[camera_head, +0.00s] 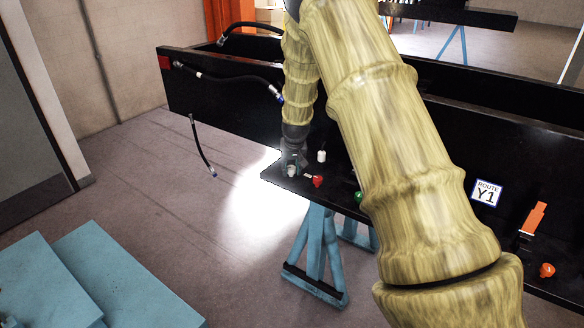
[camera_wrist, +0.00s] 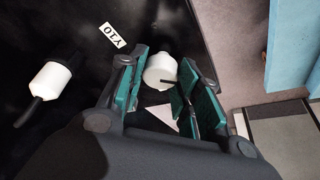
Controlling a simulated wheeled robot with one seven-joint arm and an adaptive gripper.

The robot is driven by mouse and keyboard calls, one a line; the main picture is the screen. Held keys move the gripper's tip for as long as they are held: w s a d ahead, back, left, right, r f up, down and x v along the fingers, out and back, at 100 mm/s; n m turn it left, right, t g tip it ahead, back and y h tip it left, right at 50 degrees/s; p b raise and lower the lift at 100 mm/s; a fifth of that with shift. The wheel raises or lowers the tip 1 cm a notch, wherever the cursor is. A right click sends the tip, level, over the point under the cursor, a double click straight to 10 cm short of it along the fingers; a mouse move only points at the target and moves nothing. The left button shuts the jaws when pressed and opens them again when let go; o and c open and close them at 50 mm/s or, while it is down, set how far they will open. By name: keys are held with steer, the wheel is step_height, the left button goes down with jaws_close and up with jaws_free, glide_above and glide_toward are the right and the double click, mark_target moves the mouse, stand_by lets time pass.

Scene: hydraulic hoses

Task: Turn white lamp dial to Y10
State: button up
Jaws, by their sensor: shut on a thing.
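The white dial (camera_wrist: 160,68) with a short black pointer sits between the green-padded fingers of my gripper (camera_wrist: 161,80) in the wrist view. My gripper is shut on the dial. The pointer lies toward the right finger. A white lamp (camera_wrist: 50,79) with black ends is farther left. In the head view my gripper (camera_head: 292,160) is at the left end of the black shelf, over the white dial (camera_head: 291,171), with the white lamp (camera_head: 321,156) just to its right.
A red dial (camera_head: 318,181) and a green dial (camera_head: 358,196) are to the right on the shelf, the green one partly behind my arm. A ROUTE Y1 sign (camera_head: 487,192) is farther right. Black hoses (camera_head: 225,78) hang at the left. Blue trestle legs (camera_head: 318,255) stand below.

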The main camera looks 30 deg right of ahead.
steer(key=m+h, duration=0.1)
steer(key=m, duration=0.1)
steer(key=m+g, duration=0.1)
steer(key=m, duration=0.2)
steer(key=shift+w+a+r+m+h, duration=0.1)
steer(key=shift+w+m+h, duration=0.05)
steer(key=shift+m+h, duration=0.2)
steer(key=m+g+h, duration=0.1)
steer(key=m+g, duration=0.1)
steer(key=m, duration=0.2)
steer(key=shift+w+m, duration=0.1)
steer(key=shift+m, duration=0.15)
steer(key=o, duration=1)
steer(key=shift+o, duration=0.2)
steer(key=shift+a, duration=0.1)
steer(key=v, duration=1.1)
steer(key=shift+r, duration=0.4)
